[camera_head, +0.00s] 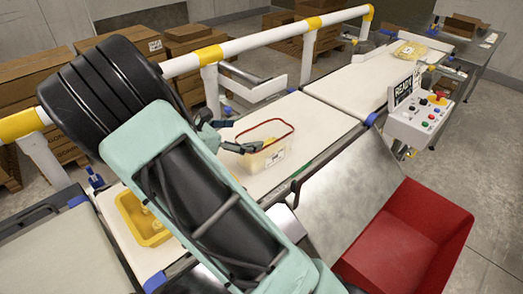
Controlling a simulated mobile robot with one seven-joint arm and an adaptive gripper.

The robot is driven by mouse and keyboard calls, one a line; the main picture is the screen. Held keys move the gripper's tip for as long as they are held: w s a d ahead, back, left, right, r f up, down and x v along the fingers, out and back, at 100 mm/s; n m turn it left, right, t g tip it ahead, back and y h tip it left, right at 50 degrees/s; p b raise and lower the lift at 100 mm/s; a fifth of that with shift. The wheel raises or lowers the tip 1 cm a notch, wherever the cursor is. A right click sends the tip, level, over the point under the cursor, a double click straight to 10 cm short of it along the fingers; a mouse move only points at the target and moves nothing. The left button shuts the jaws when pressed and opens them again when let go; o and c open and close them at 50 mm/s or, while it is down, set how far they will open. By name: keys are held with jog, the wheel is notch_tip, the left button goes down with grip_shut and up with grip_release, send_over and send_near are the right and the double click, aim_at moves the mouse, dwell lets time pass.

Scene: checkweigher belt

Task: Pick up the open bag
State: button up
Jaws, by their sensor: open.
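A pale, see-through bag (272,157) with a wide open, red-rimmed mouth stands on the white belt (305,117). Something yellowish and a small label show on its front. My gripper (236,136) is open at the left side of the bag. One dark finger reaches to the bag's near left edge, and the other is higher and further left. I cannot tell whether the finger touches the bag. My arm hides part of the belt and the rest of the gripper.
A yellow tray (151,239) sits at lower left, partly behind my arm. A flat yellowish pack (409,50) lies on the far belt. A white rail (265,41) runs behind. A control box (418,122), metal chute (350,190) and red bin (405,245) stand at right.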

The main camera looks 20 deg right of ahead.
aim_at(251, 134)
jog(key=x, duration=0.3)
jog(key=shift+s, duration=0.1)
jog(key=x, duration=0.4)
jog(key=shift+s+d+f, duration=0.15)
jog(key=shift+s+d, duration=0.15)
jog(key=shift+s, duration=0.05)
jog(key=shift+w+d+f, duration=0.15)
jog(key=shift+d+f, duration=0.1)
jog(key=shift+d, duration=0.15)
jog(key=c, duration=1.7)
jog(key=shift+c, duration=0.5)
jog(key=shift+r, duration=0.15)
